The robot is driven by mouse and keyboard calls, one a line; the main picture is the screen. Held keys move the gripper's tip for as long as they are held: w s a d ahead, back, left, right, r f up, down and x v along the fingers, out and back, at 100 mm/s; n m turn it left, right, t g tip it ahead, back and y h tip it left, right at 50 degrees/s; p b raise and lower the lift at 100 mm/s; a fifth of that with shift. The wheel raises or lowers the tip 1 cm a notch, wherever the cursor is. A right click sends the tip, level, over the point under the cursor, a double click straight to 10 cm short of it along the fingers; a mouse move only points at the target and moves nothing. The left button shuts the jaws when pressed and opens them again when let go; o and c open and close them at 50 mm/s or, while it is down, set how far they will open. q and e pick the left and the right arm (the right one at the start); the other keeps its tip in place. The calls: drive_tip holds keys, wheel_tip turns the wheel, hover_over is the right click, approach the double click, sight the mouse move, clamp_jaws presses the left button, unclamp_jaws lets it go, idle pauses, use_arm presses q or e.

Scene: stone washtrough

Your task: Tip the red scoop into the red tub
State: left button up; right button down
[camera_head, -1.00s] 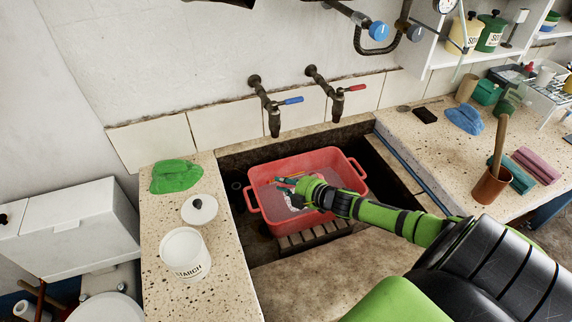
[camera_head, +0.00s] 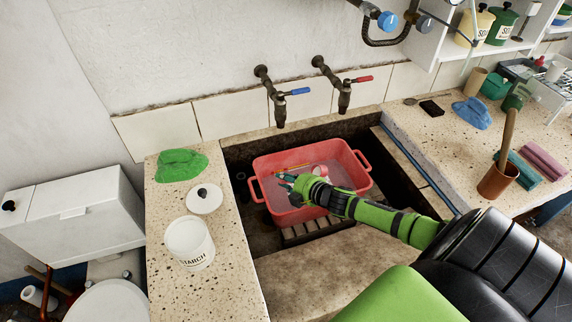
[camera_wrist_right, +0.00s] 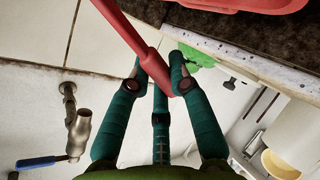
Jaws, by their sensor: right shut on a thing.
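The red tub (camera_head: 277,215) sits in the stone trough below the two taps. It also shows at the top of the wrist view (camera_wrist_right: 235,4). My right gripper (camera_head: 286,182) is over the tub, seen from above. In the wrist view its teal fingers (camera_wrist_right: 157,72) are shut on the red handle of the scoop (camera_wrist_right: 132,33). The handle runs out of the top of that view, so the scoop's bowl is not visible there. In the head view the gripper largely hides the scoop, and its tilt cannot be told. My left gripper is not in view.
A white starch pot (camera_head: 190,243), its lid (camera_head: 204,198) and a green cloth (camera_head: 181,165) are on the left ledge. Taps with blue (camera_head: 299,91) and red (camera_head: 362,79) levers stand behind the tub. A brown pot (camera_head: 497,183) with a wooden handle stands on the right counter.

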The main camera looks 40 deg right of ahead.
drive_tip(key=shift+a+f+n+h+b, duration=0.15)
drive_tip(key=shift+a+f+n+h, duration=0.15)
drive_tip(key=shift+f, duration=0.25)
drive_tip(key=shift+a+f+n+h+b, duration=0.2)
drive_tip(key=shift+f+n, duration=0.1)
drive_tip(key=shift+f, duration=0.2)
drive_tip(key=shift+f, duration=0.1)
drive_tip(key=shift+w+a+f+n+g+h+b, duration=0.1)
drive_tip(key=shift+a+f+n+g+h+b, duration=0.05)
drive_tip(key=shift+f+n+h+b, duration=0.3)
drive_tip(key=shift+a+f+n+g+h+b, duration=0.15)
drive_tip(key=shift+f+n, duration=0.1)
drive_tip(key=shift+f, duration=0.3)
drive_tip(key=shift+f, duration=0.1)
